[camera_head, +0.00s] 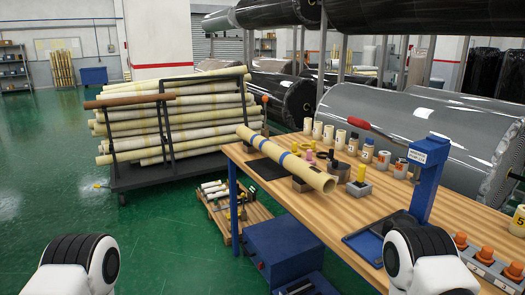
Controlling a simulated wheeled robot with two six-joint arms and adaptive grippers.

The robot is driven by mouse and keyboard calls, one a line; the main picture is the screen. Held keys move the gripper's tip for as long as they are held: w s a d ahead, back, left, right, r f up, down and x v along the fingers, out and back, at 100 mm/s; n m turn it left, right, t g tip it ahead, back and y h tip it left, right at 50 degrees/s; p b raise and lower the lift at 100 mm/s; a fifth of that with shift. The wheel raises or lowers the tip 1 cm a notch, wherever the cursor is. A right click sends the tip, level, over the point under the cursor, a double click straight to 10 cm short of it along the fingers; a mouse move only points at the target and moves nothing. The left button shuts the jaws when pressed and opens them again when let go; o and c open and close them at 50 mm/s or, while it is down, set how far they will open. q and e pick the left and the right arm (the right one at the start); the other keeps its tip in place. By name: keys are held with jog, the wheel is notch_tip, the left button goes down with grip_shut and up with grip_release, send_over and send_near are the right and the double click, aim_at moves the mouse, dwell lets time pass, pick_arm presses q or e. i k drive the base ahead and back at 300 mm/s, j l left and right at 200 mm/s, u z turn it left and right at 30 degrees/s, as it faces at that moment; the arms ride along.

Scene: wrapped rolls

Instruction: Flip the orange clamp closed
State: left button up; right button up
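I cannot make out a clearly orange clamp. A long red handle (371,130) slants above the far side of the wooden table (400,205), in front of the big grey roll; what it belongs to is unclear. A short upright lever with a brownish-orange grip (265,100) stands at the table's far left end. A cream tube with blue bands (285,158) lies on dark supports on the table. Several orange knobs (487,252) sit at the right edge. White and black parts of my arms show at the bottom; neither gripper is visible.
Short upright rolls (329,134) line the table's back. A blue post (429,170) stands on the right. A cart (165,178) of stacked long rolls is at left, a low pallet (233,220) and blue cabinet (285,250) below. Green floor at left is free.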

aim_at(265, 98)
jog(key=i, duration=0.6)
jog(key=i+j+z, duration=0.1)
jog(key=i, duration=0.45)
jog(key=i+j+u, duration=0.5)
jog(key=i, duration=0.35)
jog(key=i+j+u, duration=0.2)
jog(key=i, duration=0.25)
